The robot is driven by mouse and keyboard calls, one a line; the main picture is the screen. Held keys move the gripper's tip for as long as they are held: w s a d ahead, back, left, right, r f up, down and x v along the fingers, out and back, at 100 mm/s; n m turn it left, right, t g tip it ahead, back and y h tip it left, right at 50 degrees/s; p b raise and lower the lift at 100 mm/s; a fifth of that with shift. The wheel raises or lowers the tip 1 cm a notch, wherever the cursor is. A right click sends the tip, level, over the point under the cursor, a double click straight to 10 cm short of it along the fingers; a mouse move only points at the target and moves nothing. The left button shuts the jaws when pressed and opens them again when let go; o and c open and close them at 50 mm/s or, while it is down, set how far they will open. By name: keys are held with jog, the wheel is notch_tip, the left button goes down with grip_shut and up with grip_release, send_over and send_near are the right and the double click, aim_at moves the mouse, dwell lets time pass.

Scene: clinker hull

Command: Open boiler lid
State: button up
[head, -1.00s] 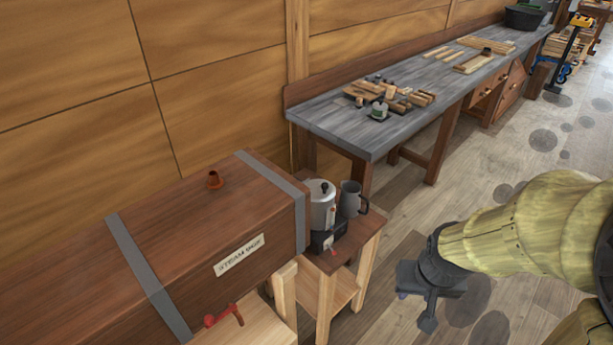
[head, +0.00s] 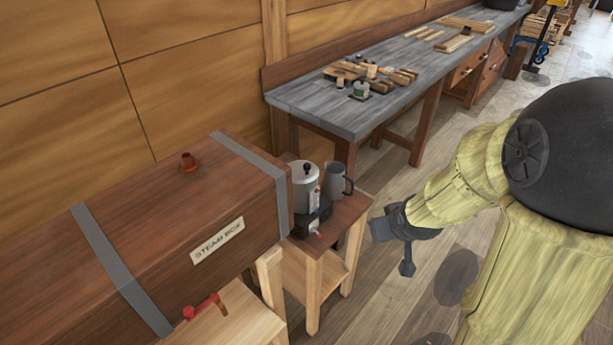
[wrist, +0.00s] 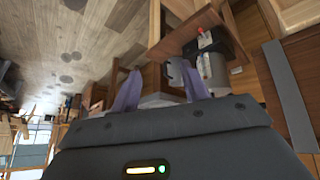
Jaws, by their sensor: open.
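The boiler (head: 305,190) is a silver pot with a lid (head: 304,170) that has a dark knob. The lid sits closed on it. The boiler stands on a dark burner base (head: 310,217) on a small wooden stand (head: 352,212). In the wrist view the boiler (wrist: 214,74) appears inverted, beyond the fingers. My gripper (head: 378,230) is to the right of the stand in the head view, apart from the boiler. In the wrist view my gripper (wrist: 160,88) shows two purplish fingers spread apart with nothing between them.
A grey mug (head: 336,181) stands right beside the boiler. The wooden steam box (head: 150,235) with a red handle (head: 206,306) is close on the left. A workbench (head: 300,98) with wood pieces stands behind. The floor (head: 372,285) right of the stand is clear.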

aim_at(310, 170)
jog(key=w+a+f+n+t+y+b, duration=0.2)
jog(key=w+a+n+t+y+b, duration=0.1)
jog(key=w+a+y+b, duration=0.1)
jog(key=w+a+f+n+t+y+b, duration=0.3)
jog(key=w+a+n+t+y+b, duration=0.1)
jog(key=w+y, duration=0.3)
jog(key=shift+w+a+b, duration=0.35)
jog(key=shift+w+b, duration=0.5)
jog(key=shift+w, duration=0.15)
jog(key=p+x, duration=0.1)
jog(key=x, duration=1.6)
jog(key=shift+w+a+r+p, duration=0.15)
jog(key=shift+a+r+p, duration=0.1)
jog(key=shift+p, duration=0.15)
